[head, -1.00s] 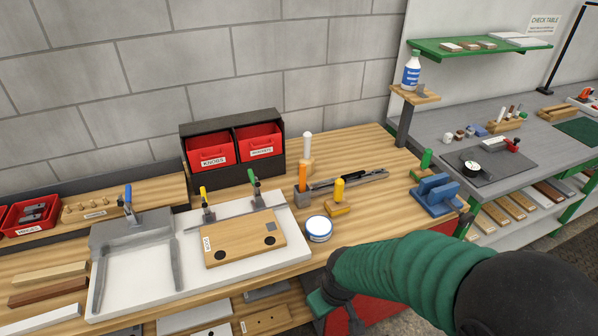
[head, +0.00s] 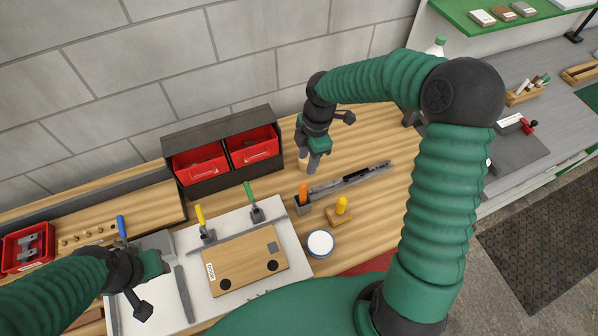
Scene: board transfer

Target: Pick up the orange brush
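The orange brush (head: 303,189) shows as an upright orange handle in a small grey block (head: 303,206) on the wooden bench; its lower end is hidden in the block. My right gripper (head: 312,168) points down just behind and above the handle, seemingly apart from it. Its fingers overlap in this view, so I cannot tell whether they are open. My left gripper (head: 152,283) is at the lower left over the white board, far from the brush. Its opening is unclear too.
A yellow-handled tool (head: 341,206) on a wooden base and a round white-lidded tin (head: 320,243) stand near the brush. A grey metal rail (head: 350,178) lies to its right. Red bins (head: 202,164) stand behind left. A wooden plate (head: 243,262) lies on the white board (head: 288,222).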

